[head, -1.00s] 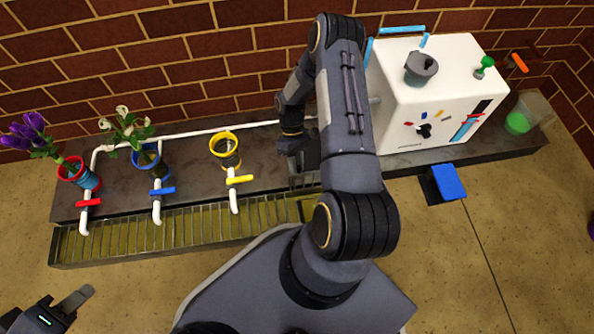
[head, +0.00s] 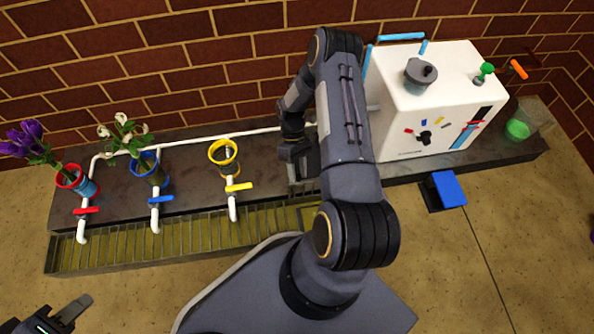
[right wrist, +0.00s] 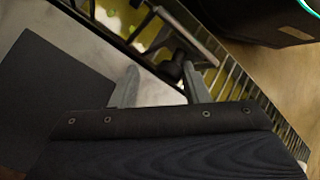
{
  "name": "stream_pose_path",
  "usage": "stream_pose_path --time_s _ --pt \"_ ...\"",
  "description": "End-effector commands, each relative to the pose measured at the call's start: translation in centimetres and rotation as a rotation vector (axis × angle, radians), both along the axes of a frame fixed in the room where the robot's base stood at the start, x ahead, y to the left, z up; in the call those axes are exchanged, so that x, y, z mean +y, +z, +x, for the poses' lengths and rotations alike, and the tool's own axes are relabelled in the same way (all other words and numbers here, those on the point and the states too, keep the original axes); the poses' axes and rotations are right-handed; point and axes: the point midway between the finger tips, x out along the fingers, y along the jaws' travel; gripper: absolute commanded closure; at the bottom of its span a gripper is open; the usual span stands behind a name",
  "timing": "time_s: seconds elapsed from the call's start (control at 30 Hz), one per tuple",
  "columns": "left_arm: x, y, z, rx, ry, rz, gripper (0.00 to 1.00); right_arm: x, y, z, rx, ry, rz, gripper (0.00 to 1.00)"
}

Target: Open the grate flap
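The grate (head: 150,243) runs along the front of the dark counter; its slats also show in the right wrist view (right wrist: 262,112). A framed section with a bar and a dark knob (right wrist: 172,71) shows there, apparently the grate flap; I cannot tell how far it is raised. My right gripper (right wrist: 160,88) is open, its two fingers apart with the knob just beyond and between their tips. In the head view my right arm partly hides this gripper and the flap area. My left gripper (head: 72,310) is at the bottom left, away from the grate, partly cut off.
Red (head: 88,187), blue (head: 158,175) and yellow (head: 227,168) pots stand on the counter (head: 195,188), with valved white pipes in front. A white machine (head: 400,135) stands at the right. A blue pedal (head: 448,188) lies on the floor before it.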

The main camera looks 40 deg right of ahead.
Motion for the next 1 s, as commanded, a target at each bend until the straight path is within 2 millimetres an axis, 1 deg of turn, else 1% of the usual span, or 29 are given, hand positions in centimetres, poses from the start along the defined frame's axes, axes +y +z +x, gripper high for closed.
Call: stream_pose_path --time_s 0.03,0.17,0.4,0.53,0.7,0.93,0.97,1.0 --pt "0.0 0.1 0.0 0.000 0.000 0.000 0.64 0.1 0.2 -0.4 0.016 0.004 0.006 0.55" --pt "0.0 0.5 0.0 0.000 0.000 0.000 0.64 -0.1 0.9 0.1 0.013 0.003 0.005 0.55" --pt "0.0 2.1 0.0 0.000 0.000 0.000 0.64 -1.6 4.2 2.4 0.003 -0.001 0.001 0.55" --pt "0.0 2.6 0.0 0.000 0.000 0.000 0.64 -2.2 5.4 3.4 0.002 0.000 0.001 0.55" --pt "0.0 2.8 0.0 0.000 0.000 0.000 0.64 -2.6 6.1 4.0 0.002 0.000 0.000 0.55" --pt "0.0 2.8 0.0 0.000 0.000 0.000 0.64 -2.6 6.1 4.0 0.002 -0.001 0.000 0.55" --pt "0.0 2.8 0.0 0.000 0.000 0.000 0.64 -2.6 6.1 4.0 0.002 -0.001 0.000 0.58" --pt "0.0 3.0 0.0 0.000 0.000 0.000 0.64 -2.5 6.3 4.1 0.000 -0.006 -0.006 0.63"
